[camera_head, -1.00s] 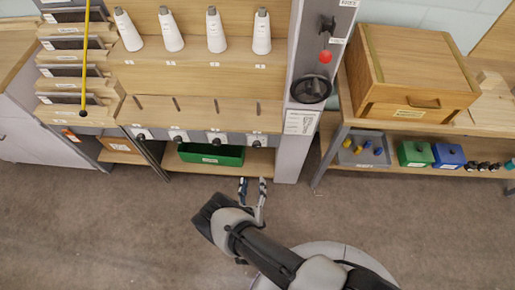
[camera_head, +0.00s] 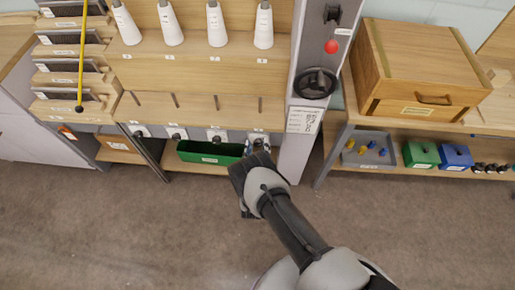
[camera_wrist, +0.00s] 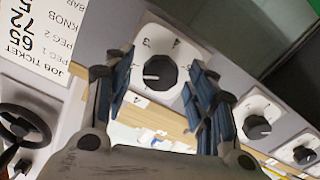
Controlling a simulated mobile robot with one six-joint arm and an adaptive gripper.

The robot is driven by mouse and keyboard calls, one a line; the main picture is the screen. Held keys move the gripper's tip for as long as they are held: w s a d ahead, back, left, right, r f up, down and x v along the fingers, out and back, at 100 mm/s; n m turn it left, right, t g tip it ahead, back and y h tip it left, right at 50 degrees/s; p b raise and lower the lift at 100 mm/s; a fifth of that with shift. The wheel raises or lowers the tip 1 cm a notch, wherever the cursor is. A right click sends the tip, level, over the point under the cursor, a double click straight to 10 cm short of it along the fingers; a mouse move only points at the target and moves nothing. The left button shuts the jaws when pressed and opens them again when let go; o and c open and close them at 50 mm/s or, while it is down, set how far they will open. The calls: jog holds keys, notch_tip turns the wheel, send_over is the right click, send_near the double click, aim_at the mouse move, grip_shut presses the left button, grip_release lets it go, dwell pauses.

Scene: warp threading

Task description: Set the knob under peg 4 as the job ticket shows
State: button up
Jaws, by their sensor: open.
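The knob under peg 4 (camera_wrist: 160,72) is black with a white pointer line, on a white numbered dial plate. In the wrist view it lies between my gripper's fingers (camera_wrist: 168,90), which are open on both sides of it; I cannot tell whether they touch it. The pointer line points left in that view. In the head view my gripper (camera_head: 262,148) is at the fourth dial plate (camera_head: 257,137) and hides much of its knob. The job ticket (camera_head: 303,119) hangs on the grey post; it shows upside down and partly cut off in the wrist view (camera_wrist: 35,45).
Another knob (camera_wrist: 256,127) sits beside it in the wrist view. A green bin (camera_head: 205,152) stands on the shelf below the knobs. The grey post (camera_head: 297,150) with a black handwheel (camera_head: 314,83) and red ball (camera_head: 332,47) rises just right. The floor in front is clear.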

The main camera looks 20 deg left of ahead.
jog(key=shift+c, duration=0.4)
jog(key=c, duration=1)
jog(key=shift+o, duration=0.2)
